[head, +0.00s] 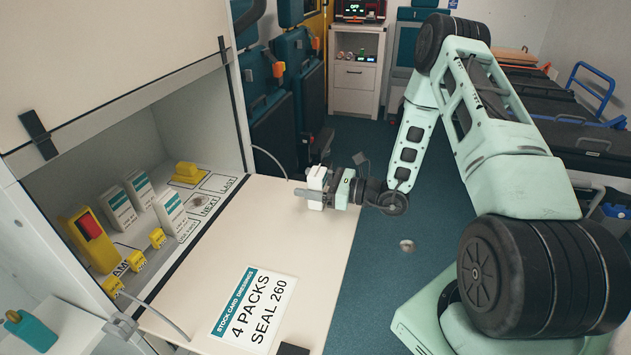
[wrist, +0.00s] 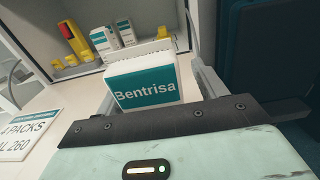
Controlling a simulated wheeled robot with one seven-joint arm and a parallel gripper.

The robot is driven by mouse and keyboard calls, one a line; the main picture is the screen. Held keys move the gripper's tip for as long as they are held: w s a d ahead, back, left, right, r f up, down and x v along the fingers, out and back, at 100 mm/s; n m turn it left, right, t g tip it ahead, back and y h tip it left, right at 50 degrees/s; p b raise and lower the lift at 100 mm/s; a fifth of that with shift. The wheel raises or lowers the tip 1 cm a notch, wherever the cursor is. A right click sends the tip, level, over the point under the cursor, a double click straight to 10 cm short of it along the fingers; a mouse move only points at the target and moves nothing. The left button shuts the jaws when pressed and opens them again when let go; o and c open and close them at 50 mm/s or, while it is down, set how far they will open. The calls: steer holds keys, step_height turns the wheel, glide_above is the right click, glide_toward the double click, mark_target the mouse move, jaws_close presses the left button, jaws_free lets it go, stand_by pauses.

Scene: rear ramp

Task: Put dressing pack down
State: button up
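My gripper (head: 308,191) is shut on a white and teal dressing pack (head: 317,174), near the right edge of the cream worktop (head: 275,225). In the wrist view the pack (wrist: 145,87) stands between the fingers, its teal "Bentrisa" label facing the camera. I cannot tell whether its underside touches the worktop. Other white and teal packs (head: 118,208) stand in the open cabinet at left. The cabinet floor has printed "NEXT" and "LAST" boxes (head: 215,184).
A stock card (head: 254,308) reading "4 PACKS SEAL 260" lies on the near worktop. Yellow items (head: 90,240) stand in the cabinet, under its raised door (head: 100,60). The worktop's middle is clear. Folded seats (head: 270,110) stand beyond it.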

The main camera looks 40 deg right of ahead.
steer(key=shift+w+d+r, duration=0.1)
steer(key=shift+w+d, duration=0.05)
steer(key=shift+d, duration=0.05)
steer(key=shift+d+r, duration=0.1)
steer(key=shift+d, duration=0.05)
steer(key=v, duration=0.7)
steer(key=b+v, duration=0.1)
steer(key=v, duration=0.3)
steer(key=shift+s+a, duration=0.2)
steer(key=shift+s, duration=0.65)
steer(key=shift+w+d, duration=0.25)
